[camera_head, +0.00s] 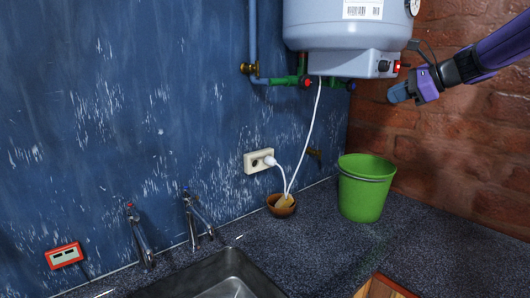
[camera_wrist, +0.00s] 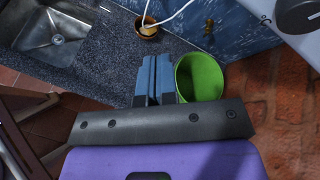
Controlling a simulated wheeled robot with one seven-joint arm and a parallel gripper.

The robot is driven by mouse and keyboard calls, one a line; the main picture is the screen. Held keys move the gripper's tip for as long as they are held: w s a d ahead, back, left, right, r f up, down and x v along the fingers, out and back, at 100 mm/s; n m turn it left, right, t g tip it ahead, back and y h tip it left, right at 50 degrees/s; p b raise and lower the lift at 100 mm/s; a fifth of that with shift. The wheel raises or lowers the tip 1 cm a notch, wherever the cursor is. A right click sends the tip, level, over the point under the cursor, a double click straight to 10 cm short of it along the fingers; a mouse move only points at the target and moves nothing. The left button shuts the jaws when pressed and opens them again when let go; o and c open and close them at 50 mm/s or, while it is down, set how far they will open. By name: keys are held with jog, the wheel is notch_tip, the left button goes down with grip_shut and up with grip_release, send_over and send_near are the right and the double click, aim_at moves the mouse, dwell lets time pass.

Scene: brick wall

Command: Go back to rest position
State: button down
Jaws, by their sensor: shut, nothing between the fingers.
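My gripper (camera_head: 400,93) is in the upper right of the head view, at the end of my purple and black arm. It is in the air to the right of and below the grey water heater (camera_head: 340,25), above the green bucket (camera_head: 362,190). Its blue fingers are shut together with nothing held. In the wrist view, my gripper (camera_wrist: 153,62) points over the dark countertop, with the green bucket just to the right of the fingers.
A small brown bowl (camera_head: 281,205) sits on the speckled counter (camera_head: 300,245) left of the bucket. A white cable runs from the heater; a plug is in the wall socket (camera_head: 258,161). Two taps (camera_head: 140,235) stand by the metal sink (camera_head: 222,278). A brick wall (camera_head: 455,130) is at right.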

jog(key=s+a+f+n+g+h, duration=0.2)
jog(key=s+a+n, duration=0.2)
jog(key=s, duration=0.4)
jog(key=s+a+f+n+g+h, duration=0.1)
jog(key=s+a+f+n+h, duration=0.15)
jog(key=s+a+n, duration=0.4)
jog(key=s+d+f+n+h, duration=0.2)
jog(key=s+d+f+n, duration=0.1)
jog(key=s, duration=0.9)
jog(key=s+d+f+n+h, duration=0.2)
jog(key=s+n, duration=0.4)
jog(key=s, duration=0.5)
jog(key=shift+s+d+f+h, duration=0.35)
jog(key=shift+d+f, duration=0.05)
jog(key=shift+f, duration=0.15)
jog(key=shift+n, duration=0.25)
